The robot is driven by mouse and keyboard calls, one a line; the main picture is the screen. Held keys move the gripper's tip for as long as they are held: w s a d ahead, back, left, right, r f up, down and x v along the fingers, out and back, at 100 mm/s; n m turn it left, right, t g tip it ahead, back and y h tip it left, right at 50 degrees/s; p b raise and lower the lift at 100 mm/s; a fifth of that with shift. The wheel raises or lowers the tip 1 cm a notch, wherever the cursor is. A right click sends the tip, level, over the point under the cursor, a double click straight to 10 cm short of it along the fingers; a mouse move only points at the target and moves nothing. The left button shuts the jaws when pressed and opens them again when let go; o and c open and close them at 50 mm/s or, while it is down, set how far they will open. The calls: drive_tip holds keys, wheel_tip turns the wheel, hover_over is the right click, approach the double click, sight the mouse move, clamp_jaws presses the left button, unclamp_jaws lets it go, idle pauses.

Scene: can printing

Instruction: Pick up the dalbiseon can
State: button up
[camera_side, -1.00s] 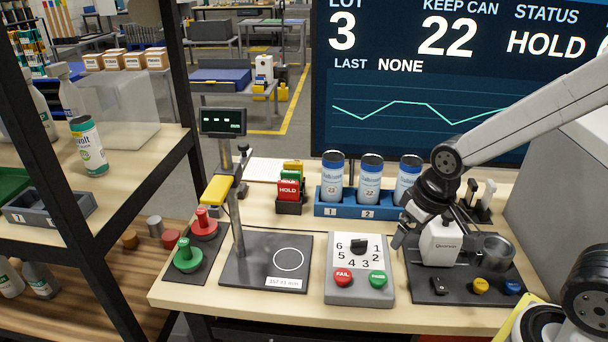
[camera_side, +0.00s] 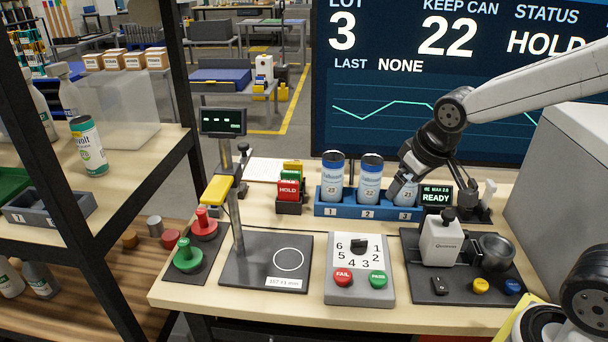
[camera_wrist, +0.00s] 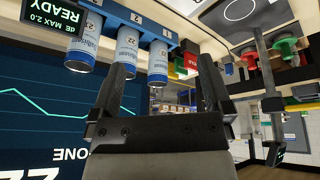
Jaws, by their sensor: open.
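Three white-and-blue cans stand upright in a blue rack (camera_side: 340,210): the left can (camera_side: 332,178), the middle can (camera_side: 370,182) and the right can (camera_side: 405,197). The wrist view is upside down; there the slot-1 can (camera_wrist: 158,62) appears between my fingers (camera_wrist: 166,68), farther off, and the slot-2 can (camera_wrist: 127,52) is beside the left finger. Contact cannot be told.
A READY display (camera_side: 437,196) stands just right of the rack. A white machine (camera_side: 441,240) with a metal cup is in front of it. A dial box (camera_side: 359,268) and a gauge stand (camera_side: 265,262) are to the left. A green-white can (camera_side: 89,147) stands on the shelf.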

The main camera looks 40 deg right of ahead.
drive_tip(key=w+d+n+t+y, duration=0.1)
drive_tip(key=w+d+t+y, duration=0.2)
drive_tip(key=w, duration=0.6)
drive_tip(key=w+d+n+t, duration=0.1)
drive_tip(key=w+d+t, duration=0.2)
drive_tip(key=w+t, duration=0.45)
drive_tip(key=g, duration=0.2)
approach(334, 158)
drive_tip(key=shift+w+a+r+t, duration=0.1)
drive_tip(key=shift+a+r+t, duration=0.05)
drive_tip(key=shift+a, duration=0.4)
drive_tip(key=shift+a+r+t, duration=0.1)
drive_tip(key=shift+a, duration=0.5)
drive_tip(key=shift+x, duration=1.3)
drive_tip(key=shift+x, duration=2.6)
drive_tip(key=shift+f, duration=0.1)
